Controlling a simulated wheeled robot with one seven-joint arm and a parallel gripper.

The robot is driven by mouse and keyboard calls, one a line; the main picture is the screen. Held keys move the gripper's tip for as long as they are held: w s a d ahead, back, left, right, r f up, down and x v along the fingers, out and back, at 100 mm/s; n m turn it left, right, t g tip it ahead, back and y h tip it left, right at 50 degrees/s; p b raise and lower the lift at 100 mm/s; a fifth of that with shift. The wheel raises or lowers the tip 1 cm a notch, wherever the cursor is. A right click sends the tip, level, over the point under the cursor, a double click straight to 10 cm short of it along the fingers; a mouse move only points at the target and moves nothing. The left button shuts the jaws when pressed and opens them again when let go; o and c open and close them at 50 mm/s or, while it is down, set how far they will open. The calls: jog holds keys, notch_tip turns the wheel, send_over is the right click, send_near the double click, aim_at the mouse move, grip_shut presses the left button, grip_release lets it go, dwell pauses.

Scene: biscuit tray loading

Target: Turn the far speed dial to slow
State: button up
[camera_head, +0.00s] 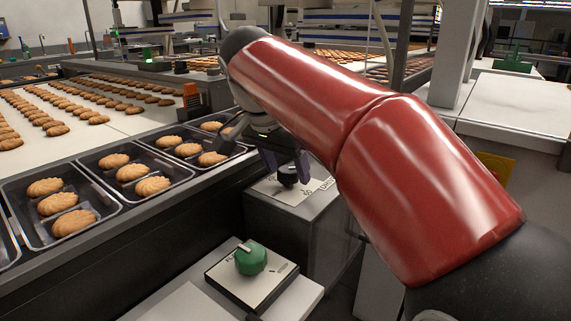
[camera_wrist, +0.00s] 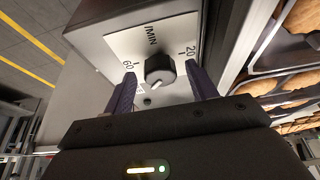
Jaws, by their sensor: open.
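The far speed dial is a black knob (camera_head: 288,174) on a white plate atop a grey box, beyond a green dial. In the wrist view the knob (camera_wrist: 160,66) has a white pointer mark at its lower-left side. The plate (camera_wrist: 118,44) around it reads "/MIN", with "60" on the left and "20" on the right. My gripper (camera_head: 286,163) points down over the knob with its dark fingers open. In the wrist view one finger of my gripper (camera_wrist: 160,72) stands on each side of the knob, with a small visible gap on both sides.
A green dial (camera_head: 251,259) on its own plate stands nearer. Metal trays (camera_head: 107,215) with biscuits line a conveyor edge at left, close to my gripper. More biscuits lie on the belt (camera_head: 110,124) behind. My red arm hides part of the right side.

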jog(key=c, duration=1)
